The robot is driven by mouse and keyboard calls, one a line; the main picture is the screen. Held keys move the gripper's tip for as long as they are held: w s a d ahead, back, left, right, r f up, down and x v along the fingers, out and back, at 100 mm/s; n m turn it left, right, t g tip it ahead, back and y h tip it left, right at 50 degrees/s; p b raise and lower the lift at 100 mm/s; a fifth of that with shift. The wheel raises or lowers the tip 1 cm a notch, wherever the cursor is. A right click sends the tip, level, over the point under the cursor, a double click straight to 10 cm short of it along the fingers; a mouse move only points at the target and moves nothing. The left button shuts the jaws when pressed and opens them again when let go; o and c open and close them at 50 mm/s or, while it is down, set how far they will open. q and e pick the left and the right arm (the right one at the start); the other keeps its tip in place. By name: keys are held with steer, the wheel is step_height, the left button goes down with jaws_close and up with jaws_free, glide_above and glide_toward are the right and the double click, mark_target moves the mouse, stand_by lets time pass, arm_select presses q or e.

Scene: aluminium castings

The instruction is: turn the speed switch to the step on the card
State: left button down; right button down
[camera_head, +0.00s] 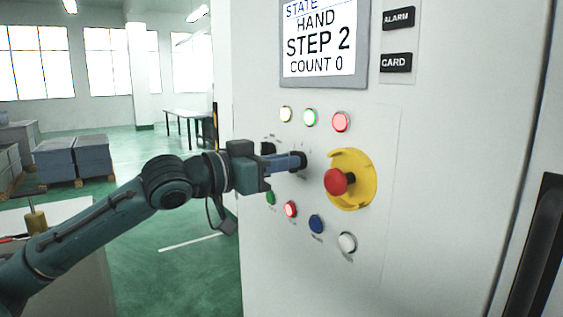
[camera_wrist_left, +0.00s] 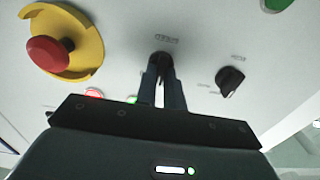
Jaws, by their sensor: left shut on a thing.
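My left gripper (camera_head: 298,161) reaches in from the left and is shut on a small black rotary knob (camera_head: 303,157) on the grey panel. The screen (camera_head: 319,40) reads STATE HAND, STEP 2, COUNT 0. A black plate marked CARD (camera_head: 396,62) is at upper right; no step number shows on it.
A red emergency button (camera_head: 338,182) on a yellow collar (camera_head: 362,190) sits close right of the gripper. Lit buttons are above, with several more buttons below. A dark door handle (camera_head: 540,245) is at far right. Open floor lies behind my arm.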

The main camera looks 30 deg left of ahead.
arm_select(q)
steer(key=shift+d+m+p, duration=0.1)
steer(key=shift+m+p, duration=0.45)
steer(key=shift+m, duration=3.75)
steer(key=c, duration=1.5)
jaws_free()
steer(key=shift+s+f, duration=0.1)
